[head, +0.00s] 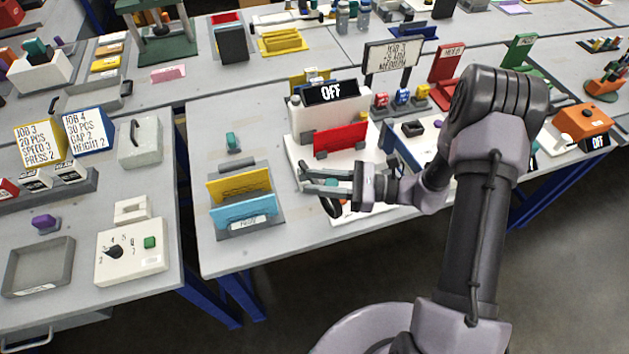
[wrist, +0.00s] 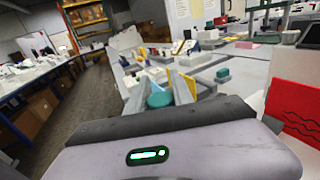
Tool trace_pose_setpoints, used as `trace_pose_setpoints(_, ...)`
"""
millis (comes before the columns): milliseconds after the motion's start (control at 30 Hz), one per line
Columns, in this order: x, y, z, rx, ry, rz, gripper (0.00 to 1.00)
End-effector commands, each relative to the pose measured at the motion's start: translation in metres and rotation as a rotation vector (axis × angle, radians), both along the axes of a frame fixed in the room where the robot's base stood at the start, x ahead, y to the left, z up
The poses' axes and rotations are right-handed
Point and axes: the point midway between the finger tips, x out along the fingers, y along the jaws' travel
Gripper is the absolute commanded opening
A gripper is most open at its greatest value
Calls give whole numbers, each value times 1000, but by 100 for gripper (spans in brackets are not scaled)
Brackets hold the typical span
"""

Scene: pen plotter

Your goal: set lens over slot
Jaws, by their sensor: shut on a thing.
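My gripper (head: 308,178) is over the front left of the white plotter and is shut on a teal knob (wrist: 159,99), seen between the fingers in the wrist view. A dark ring (head: 328,207) shows just below my gripper in the head view; it looks like the lens, with the knob as its handle, but the join is hidden. The white plotter (head: 301,117) has a red panel (head: 341,138) and a sign reading OFF (head: 332,92). I cannot make out the slot; my gripper and arm cover part of the plotter's front.
A rack with yellow (head: 240,186) and blue (head: 243,210) plates stands left of the plotter. A small teal-topped piece (head: 232,142) stands behind it. A control box (head: 131,250) is on the left table. Bare tabletop lies along the front left edge.

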Motion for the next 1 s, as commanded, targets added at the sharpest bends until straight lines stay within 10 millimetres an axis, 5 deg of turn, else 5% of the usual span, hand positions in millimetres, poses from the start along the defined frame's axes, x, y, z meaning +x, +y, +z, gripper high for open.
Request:
trace_pose_setpoints(133,0,0,0,0,0,0,50)
trace_pose_setpoints(667,0,-6,1,0,0,-3,50)
trace_pose_setpoints(1000,-14,-94,2,0,0,-7,50)
